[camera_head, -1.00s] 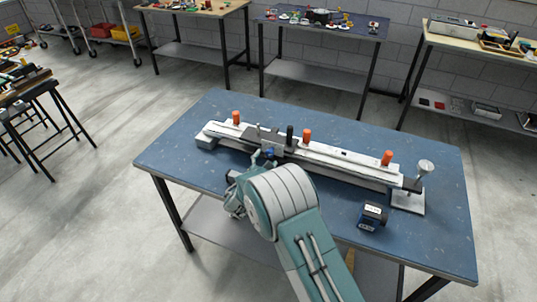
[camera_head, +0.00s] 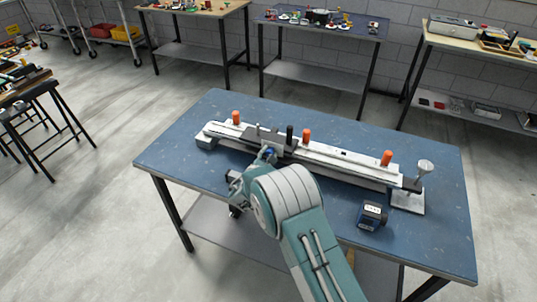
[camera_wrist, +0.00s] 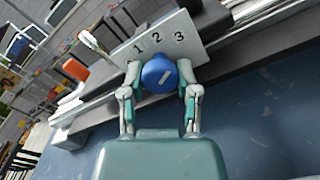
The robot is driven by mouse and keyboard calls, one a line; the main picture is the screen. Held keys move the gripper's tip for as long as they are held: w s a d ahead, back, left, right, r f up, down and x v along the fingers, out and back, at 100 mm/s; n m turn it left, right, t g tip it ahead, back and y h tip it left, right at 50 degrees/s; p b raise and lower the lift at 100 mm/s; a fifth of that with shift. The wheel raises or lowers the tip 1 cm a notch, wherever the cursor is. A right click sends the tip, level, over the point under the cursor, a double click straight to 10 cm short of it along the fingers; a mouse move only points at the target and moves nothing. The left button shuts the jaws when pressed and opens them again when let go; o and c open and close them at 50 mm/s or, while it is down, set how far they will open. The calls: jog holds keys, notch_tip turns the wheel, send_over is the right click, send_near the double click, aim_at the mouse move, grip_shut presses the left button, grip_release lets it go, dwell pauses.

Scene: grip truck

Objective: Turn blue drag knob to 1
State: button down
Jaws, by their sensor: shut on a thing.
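The blue drag knob (camera_wrist: 158,75) sits on the front of a grey plate (camera_wrist: 168,38) marked 1, 2 and 3 in the wrist view. A pale line on the knob's face is tilted, its upper end to the right. My gripper (camera_wrist: 160,82) is shut on the knob, one finger at each side. In the head view the knob (camera_head: 268,153) is a small blue spot at the carriage on the long rail, with my gripper (camera_head: 264,157) at it, partly hidden by my wrist.
The white rail device (camera_head: 340,165) with several orange knobs lies along the blue table (camera_head: 180,160). A small dark blue box (camera_head: 372,215) stands at the table's front right. A pedestal with a round top (camera_head: 425,168) is at the rail's right end.

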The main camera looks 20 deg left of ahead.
jog(key=n, duration=0.4)
jog(key=shift+w, duration=0.1)
jog(key=n, duration=0.8)
jog(key=shift+d+n, duration=0.15)
jog(key=shift+n, duration=1.65)
jog(key=shift+c, duration=1.6)
grip_release()
